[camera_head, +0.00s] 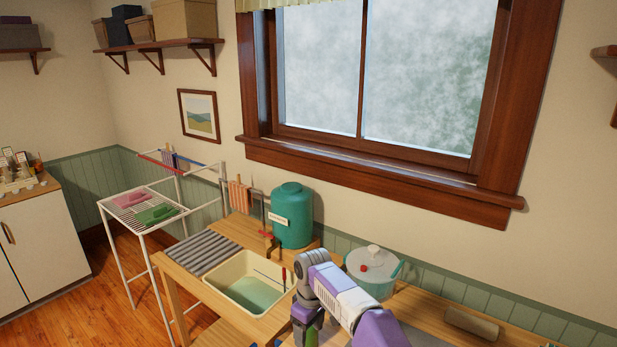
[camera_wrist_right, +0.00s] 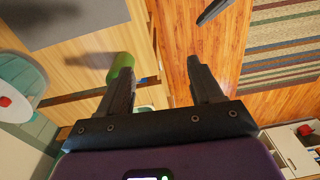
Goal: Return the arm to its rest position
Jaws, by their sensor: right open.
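My right arm (camera_head: 345,295) comes in from the lower right in the head view, bent over the wooden bench beside the sink. Its gripper is not clear there. In the right wrist view my right gripper (camera_wrist_right: 160,75) has its two dark fingers spread wide, with nothing between them. A green rounded object (camera_wrist_right: 122,63) shows by the tip of its left finger; I cannot tell if they touch. My left gripper does not show in the head view.
A basin (camera_head: 250,289) is set in the bench (camera_head: 435,318), with a teal canister (camera_head: 291,218) behind it. A lidded pot (camera_head: 371,272) stands close behind my arm. A rolling-pin-like block (camera_head: 471,325) lies to the right. A drying rack (camera_head: 150,207) stands left. Floor (camera_head: 110,300) is open there.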

